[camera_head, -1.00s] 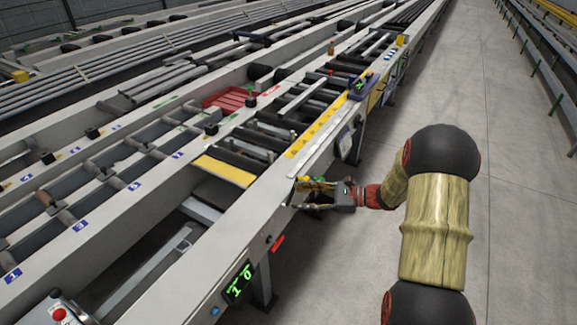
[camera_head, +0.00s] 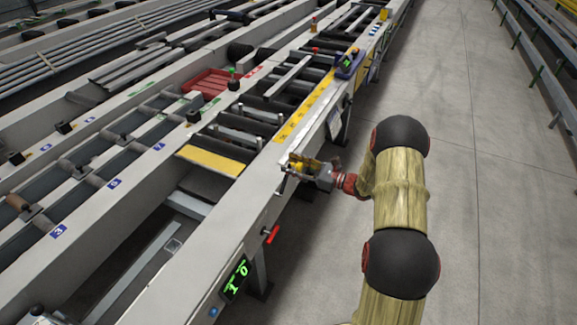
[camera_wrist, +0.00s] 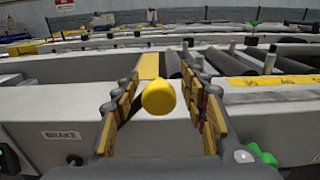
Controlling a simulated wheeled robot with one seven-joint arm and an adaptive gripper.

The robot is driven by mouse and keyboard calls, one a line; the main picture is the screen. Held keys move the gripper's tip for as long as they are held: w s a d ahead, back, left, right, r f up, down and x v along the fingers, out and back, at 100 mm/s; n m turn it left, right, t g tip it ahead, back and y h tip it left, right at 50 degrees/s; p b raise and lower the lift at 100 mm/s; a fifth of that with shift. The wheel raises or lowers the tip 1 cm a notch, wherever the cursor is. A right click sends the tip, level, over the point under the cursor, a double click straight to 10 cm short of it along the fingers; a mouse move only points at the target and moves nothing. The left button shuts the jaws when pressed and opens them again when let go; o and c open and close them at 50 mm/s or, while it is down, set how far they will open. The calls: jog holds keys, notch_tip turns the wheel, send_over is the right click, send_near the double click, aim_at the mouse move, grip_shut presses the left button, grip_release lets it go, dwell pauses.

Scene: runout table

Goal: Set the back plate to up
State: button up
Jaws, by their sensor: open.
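My gripper (camera_head: 293,166) is at the near side rail of the runout table (camera_head: 205,262) in the head view. In the wrist view, its two yellow-padded fingers (camera_wrist: 160,72) stand apart. A round yellow knob (camera_wrist: 158,97) sits between them, with a visible gap to each finger.
A BRAKE label (camera_wrist: 61,134) and black knob (camera_wrist: 74,160) are left of my gripper. A red handle (camera_head: 270,235) and green display (camera_head: 236,279) are on the near rail. A yellow scale strip (camera_head: 303,108) lies beyond. The floor (camera_head: 455,130) at right is clear.

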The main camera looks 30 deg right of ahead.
jog(key=shift+w+a, duration=0.5)
jog(key=shift+w, duration=0.05)
jog(key=c, duration=0.3)
jog(key=c, duration=0.8)
jog(key=shift+d, duration=0.1)
grip_shut()
